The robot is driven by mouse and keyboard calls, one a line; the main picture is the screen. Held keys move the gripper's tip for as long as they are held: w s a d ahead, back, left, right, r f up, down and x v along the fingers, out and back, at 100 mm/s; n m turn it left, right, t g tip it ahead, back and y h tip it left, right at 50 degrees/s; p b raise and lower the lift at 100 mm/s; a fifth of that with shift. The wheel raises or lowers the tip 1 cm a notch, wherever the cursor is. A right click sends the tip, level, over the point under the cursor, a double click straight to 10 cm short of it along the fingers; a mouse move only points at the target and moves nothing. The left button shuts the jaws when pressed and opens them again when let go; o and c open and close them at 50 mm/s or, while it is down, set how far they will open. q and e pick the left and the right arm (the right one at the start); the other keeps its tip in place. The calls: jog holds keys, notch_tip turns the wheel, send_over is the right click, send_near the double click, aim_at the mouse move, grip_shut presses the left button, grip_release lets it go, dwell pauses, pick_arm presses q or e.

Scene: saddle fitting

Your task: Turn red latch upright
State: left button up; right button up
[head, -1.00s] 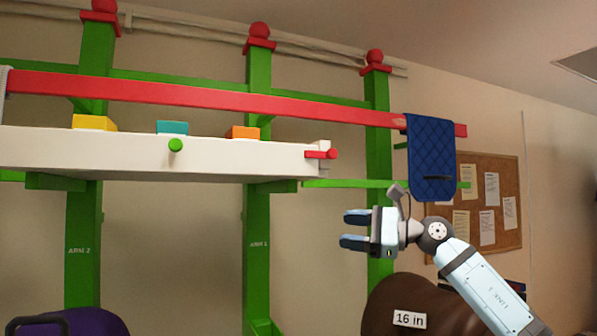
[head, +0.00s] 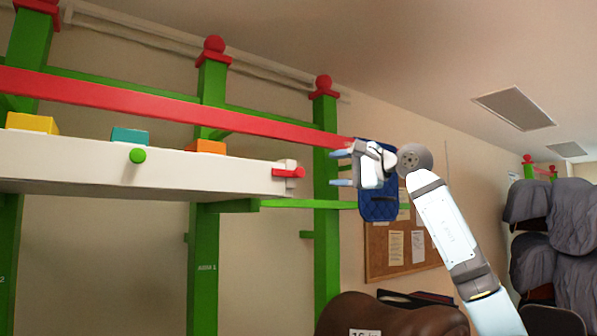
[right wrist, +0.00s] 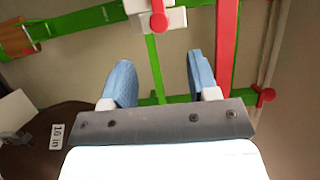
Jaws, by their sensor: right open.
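The red latch (head: 288,172) lies sideways on the white block at the right end of the white shelf (head: 80,165); its round knob points right. In the right wrist view the latch (right wrist: 158,18) shows at the top, beyond and between the fingertips. My right gripper (head: 341,168) is open and empty. It is to the right of the latch, apart from it, with its fingers pointing left toward it. Its two blue fingers also show in the right wrist view (right wrist: 158,75). My left gripper is not in view.
A red rail (head: 180,108) runs above the shelf on green posts (head: 203,240). A blue quilted pad (head: 378,208) hangs behind my right gripper. Yellow, teal and orange blocks stand on the shelf. A brown saddle (head: 385,318) is below.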

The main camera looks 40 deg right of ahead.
aim_at(302, 172)
jog(key=p+x, duration=0.2)
jog(key=x, duration=0.8)
jog(key=shift+w+a, duration=0.15)
jog(key=shift+w, duration=0.05)
jog(key=c, duration=0.9)
